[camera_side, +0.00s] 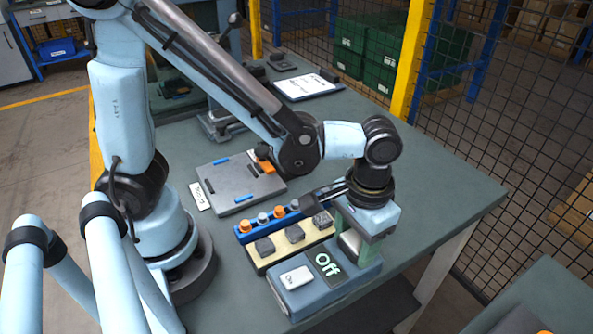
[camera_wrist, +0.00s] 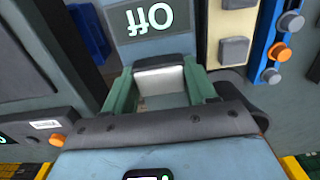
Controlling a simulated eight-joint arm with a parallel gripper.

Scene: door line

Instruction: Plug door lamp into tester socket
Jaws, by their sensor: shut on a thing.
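The tester (camera_side: 347,283) is a blue-grey box near the table's front edge. It carries a white button (camera_side: 294,277) and a dark display (camera_side: 327,265) reading "Off"; the display shows upside down in the wrist view (camera_wrist: 148,19). My gripper (camera_side: 352,238) points down over the tester's far right end. Its green fingers (camera_wrist: 162,92) are shut on a pale grey-white block, seemingly the door lamp (camera_wrist: 165,80); it also shows in the side view (camera_side: 350,241). The socket is hidden beneath the gripper and lamp. I cannot tell whether the lamp is seated in it.
Beside the tester are a cream tray (camera_side: 262,262) with several dark grey blocks and a blue rack (camera_side: 243,238) with orange and grey pegs. A grey plate (camera_side: 235,188) lies farther back. A clipboard (camera_side: 302,86) lies at the back. The table's right side is clear.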

